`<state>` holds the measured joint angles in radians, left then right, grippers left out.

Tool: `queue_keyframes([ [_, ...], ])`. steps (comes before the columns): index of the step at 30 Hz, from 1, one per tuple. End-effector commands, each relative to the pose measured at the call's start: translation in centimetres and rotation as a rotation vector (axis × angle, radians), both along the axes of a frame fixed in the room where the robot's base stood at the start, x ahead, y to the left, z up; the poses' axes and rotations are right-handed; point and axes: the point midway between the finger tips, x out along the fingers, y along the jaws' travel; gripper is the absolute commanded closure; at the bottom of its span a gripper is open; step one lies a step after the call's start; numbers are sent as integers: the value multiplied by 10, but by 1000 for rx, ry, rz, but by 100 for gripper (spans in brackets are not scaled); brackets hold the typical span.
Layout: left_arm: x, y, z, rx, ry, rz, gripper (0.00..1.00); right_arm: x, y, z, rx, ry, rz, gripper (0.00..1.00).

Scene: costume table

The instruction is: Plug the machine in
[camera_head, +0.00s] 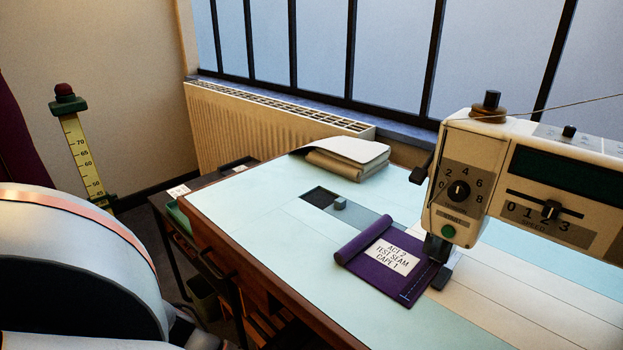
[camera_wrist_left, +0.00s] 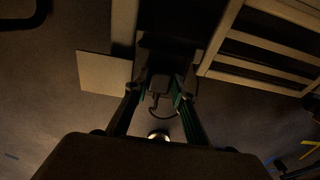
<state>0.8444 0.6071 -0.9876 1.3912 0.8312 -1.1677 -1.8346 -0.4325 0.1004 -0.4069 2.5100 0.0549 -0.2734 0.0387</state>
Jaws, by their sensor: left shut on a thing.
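The sewing machine (camera_head: 480,190), cream with a dial and a green start button, stands on the table at the right of the head view. In the left wrist view my left gripper (camera_wrist_left: 161,92) points at a dark recess under furniture, its green-edged fingers shut on a small dark block that looks like the plug (camera_wrist_left: 159,82). A thin dark cord curves below it between the fingers. I cannot tell whether the plug touches anything ahead of it. No socket can be made out in the dark. My right gripper is in neither view.
Purple cloth (camera_head: 385,268) with a label lies under the needle. Folded fabric (camera_head: 345,157) lies at the table's back, before a radiator (camera_head: 260,120). In the wrist view a pale panel (camera_wrist_left: 103,86) stands left and a slatted frame (camera_wrist_left: 268,45) right of the gripper.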

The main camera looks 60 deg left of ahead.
Motion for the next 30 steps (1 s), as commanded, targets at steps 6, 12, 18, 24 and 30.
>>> queue_keyframes([
  [6,0,0,-1,0,0,0,58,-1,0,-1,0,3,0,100],
  [12,0,0,-1,0,0,0,56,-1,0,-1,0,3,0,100],
  [18,0,0,0,-1,0,0,56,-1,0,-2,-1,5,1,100],
  [24,1,0,20,-1,-2,-2,56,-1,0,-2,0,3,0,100],
  [30,1,0,57,-1,-3,-1,56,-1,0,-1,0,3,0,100],
])
